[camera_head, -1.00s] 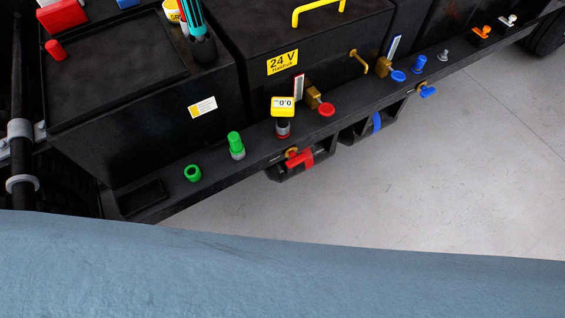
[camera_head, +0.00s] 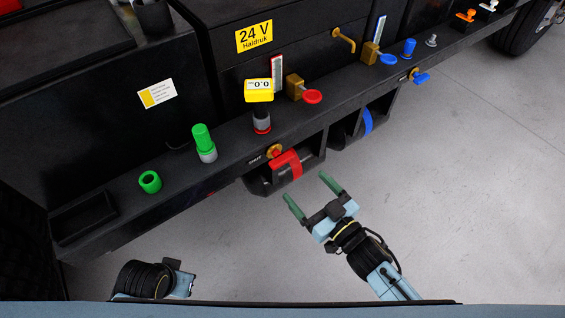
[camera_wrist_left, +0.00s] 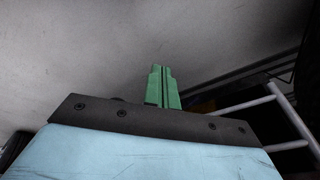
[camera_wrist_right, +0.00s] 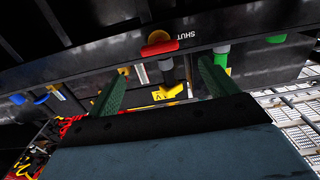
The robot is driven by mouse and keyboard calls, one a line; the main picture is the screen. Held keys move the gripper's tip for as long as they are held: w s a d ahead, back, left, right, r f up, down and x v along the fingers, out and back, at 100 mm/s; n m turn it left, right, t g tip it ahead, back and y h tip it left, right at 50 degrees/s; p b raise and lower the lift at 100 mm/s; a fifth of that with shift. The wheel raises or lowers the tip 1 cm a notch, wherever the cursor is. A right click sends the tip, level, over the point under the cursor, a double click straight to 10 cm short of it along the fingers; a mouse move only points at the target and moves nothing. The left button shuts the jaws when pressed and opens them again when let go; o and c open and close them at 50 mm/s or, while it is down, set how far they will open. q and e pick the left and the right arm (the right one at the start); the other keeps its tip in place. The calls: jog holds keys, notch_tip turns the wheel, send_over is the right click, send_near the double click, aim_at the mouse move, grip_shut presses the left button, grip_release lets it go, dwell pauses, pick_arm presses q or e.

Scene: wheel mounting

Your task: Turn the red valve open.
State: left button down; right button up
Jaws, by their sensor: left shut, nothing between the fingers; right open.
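The red valve (camera_head: 276,153) sits on the front face of the black rail in the head view, with an orange-brass hub and a SHUT label beside it. In the right wrist view its red handle (camera_wrist_right: 160,49) shows ahead, between the fingers in the picture. My right gripper (camera_head: 305,185) is open and empty, below and right of the valve, apart from it. Its green fingers also show in the right wrist view (camera_wrist_right: 162,68). My left gripper (camera_wrist_left: 163,70) is shut and empty in the left wrist view. In the head view only my left wrist shows at bottom left; its fingers are hidden.
A black holder with a red band (camera_head: 288,164) hangs just below the valve. A blue valve (camera_head: 421,77) is farther right. A red disc handle (camera_head: 312,97), a yellow gauge (camera_head: 259,90) and green caps (camera_head: 203,138) stand on the rail. The grey floor (camera_head: 450,190) is clear.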

aim_at(285, 164)
jog(key=b+x, duration=0.2)
jog(key=x, duration=0.7)
jog(key=shift+w+a+f+b, duration=0.1)
jog(key=shift+w+a+b, duration=0.05)
jog(key=shift+w+b, duration=0.15)
pick_arm(q)
notch_tip(285, 164, up, 8)
jog(key=d, duration=0.2)
jog(key=shift+s+d+h, duration=0.2)
jog(key=shift+d+h, duration=0.1)
jog(key=shift+d, duration=0.1)
pick_arm(e)
jog(key=shift+w+a, duration=0.45)
jog(key=shift+w, duration=0.1)
pick_arm(q)
jog(key=shift+r, duration=0.1)
pick_arm(e)
jog(key=c, duration=1)
